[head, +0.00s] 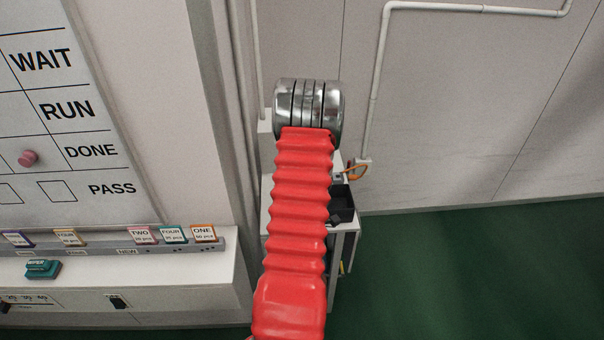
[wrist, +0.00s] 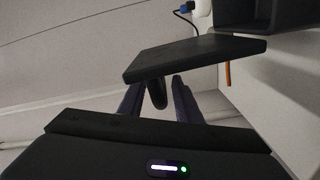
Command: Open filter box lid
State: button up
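In the wrist view a dark flat panel, which looks like the filter box lid (wrist: 195,58), stands out tilted ahead of my gripper (wrist: 160,88). A dark rounded tab, perhaps its handle (wrist: 157,93), hangs below the panel's left part, between my two purple-grey fingers. The fingers are apart, with a thin light gap between the tab and the right finger. I cannot tell whether the left finger touches the tab. In the head view my red arm hides my gripper and the lid.
A dark open box (head: 342,204) sits on a grey stand (head: 346,232) just right of my arm. An orange cable (head: 356,171) hangs by the wall. A white board (head: 75,120) and ledge with labelled blocks fill the left. Green floor (head: 480,270) is clear at right.

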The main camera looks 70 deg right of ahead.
jog(key=shift+a, duration=0.15)
jog(key=v, duration=0.7)
jog(key=shift+s+a, duration=0.1)
jog(key=shift+a, duration=0.05)
jog(key=shift+c, duration=0.7)
